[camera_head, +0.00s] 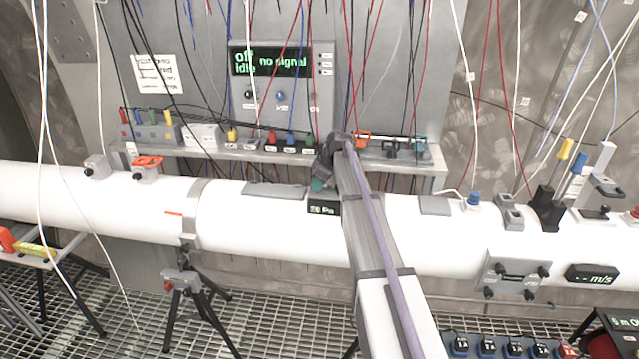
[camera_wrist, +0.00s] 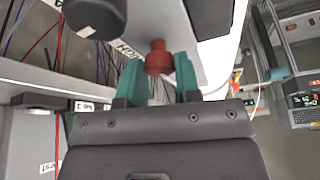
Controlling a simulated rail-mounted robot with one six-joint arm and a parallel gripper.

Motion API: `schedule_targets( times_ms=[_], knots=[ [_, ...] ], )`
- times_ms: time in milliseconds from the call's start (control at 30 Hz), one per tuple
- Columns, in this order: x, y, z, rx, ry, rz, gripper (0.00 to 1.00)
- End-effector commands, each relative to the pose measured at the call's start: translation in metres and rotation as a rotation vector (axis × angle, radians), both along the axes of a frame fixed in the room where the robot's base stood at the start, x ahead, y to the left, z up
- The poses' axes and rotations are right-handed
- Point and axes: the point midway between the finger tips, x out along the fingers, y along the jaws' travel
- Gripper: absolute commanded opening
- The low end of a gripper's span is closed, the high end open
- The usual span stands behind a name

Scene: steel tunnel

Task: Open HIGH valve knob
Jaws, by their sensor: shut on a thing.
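The red valve knob (camera_wrist: 158,57) shows in the wrist view, projecting from a grey plate under the white pipe. A partly readable label starting with "H" (camera_wrist: 127,48) sits beside it. The green fingertips of my gripper (camera_wrist: 158,66) are on both sides of the red knob, shut on it. In the head view, my gripper (camera_head: 318,184) is at the far side of the white pipe (camera_head: 260,220), just behind the small "Pa" display (camera_head: 323,207). The knob is hidden there by the pipe and my arm.
A dark round knob (camera_wrist: 95,15) is close to my gripper at upper left in the wrist view. Behind the pipe, a shelf (camera_head: 440,158) carries several coloured connectors. A panel (camera_head: 282,75) reads "off idle no signal". Many cables hang around my arm.

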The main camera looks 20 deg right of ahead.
Motion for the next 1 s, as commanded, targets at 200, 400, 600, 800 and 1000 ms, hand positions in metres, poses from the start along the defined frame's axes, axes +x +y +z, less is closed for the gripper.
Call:
schedule_targets(
  times_ms=[200,400,600,800,1000],
  knots=[
    [0.000,0.000,0.000,0.000,0.001,-0.001,0.49],
    [0.000,0.000,0.000,0.000,0.000,-0.001,0.56],
    [-0.002,-0.001,0.008,0.000,0.000,-0.001,0.56],
    [-0.011,-0.011,0.049,0.000,0.000,-0.003,0.56],
    [-0.025,-0.024,0.094,0.000,0.000,-0.002,0.56]
  ],
)
